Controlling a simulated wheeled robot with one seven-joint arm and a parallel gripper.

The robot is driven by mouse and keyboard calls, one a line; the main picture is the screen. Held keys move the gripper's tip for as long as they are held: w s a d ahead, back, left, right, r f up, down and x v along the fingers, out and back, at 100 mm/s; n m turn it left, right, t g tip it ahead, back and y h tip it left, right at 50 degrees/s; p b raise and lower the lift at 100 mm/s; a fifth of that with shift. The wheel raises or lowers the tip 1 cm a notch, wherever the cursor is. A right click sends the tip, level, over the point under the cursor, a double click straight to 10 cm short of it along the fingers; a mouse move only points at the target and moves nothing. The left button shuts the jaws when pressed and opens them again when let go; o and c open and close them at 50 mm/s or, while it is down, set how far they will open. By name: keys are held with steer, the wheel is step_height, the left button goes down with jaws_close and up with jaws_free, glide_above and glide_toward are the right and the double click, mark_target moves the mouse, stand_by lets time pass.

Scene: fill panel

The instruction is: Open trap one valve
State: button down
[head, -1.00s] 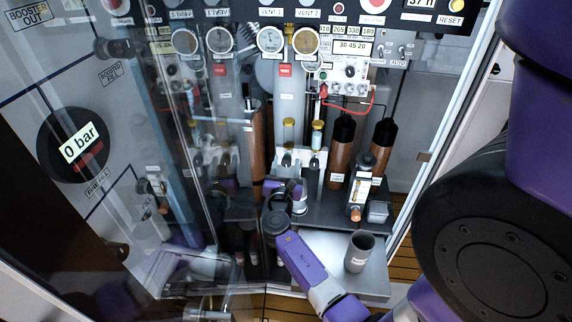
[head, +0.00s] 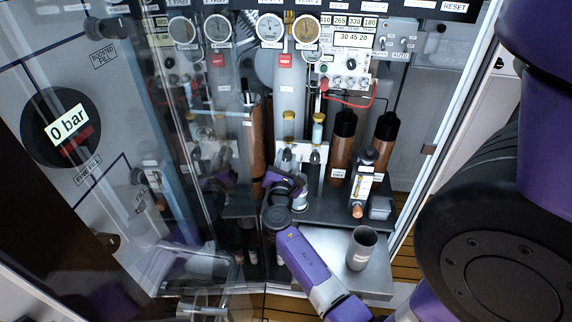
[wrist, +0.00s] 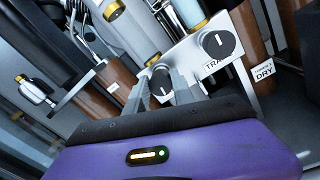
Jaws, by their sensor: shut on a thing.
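A white valve plate with two round black knobs stands inside the glass-fronted cabinet. In the wrist view, my gripper (wrist: 174,88) is shut on the left knob (wrist: 160,83), with its grey fingers on either side of it. The right knob (wrist: 217,43) is free and has a white pointer line. A label (wrist: 214,65) below it shows only "TRA"; the rest is hidden. In the head view, my gripper (head: 292,178) is at the white plate (head: 313,176), and the held knob is hard to make out.
Brown bottles (head: 342,150) stand right of the plate, and gold-capped tubes (head: 289,127) rise above it. A grey cup (head: 362,248) stands on the front shelf. A glass door (head: 215,200) is at the left. A small flowmeter (head: 361,185) stands close on the right.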

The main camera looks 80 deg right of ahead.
steer(key=shift+s+m, duration=0.1)
steer(key=shift+m, duration=0.2)
steer(key=c, duration=1.1)
jaws_free()
steer(key=a, duration=0.5)
steer(key=s+a, duration=0.1)
steer(key=a, duration=0.1)
steer(key=shift+a+f, duration=0.1)
steer(key=shift+a, duration=0.3)
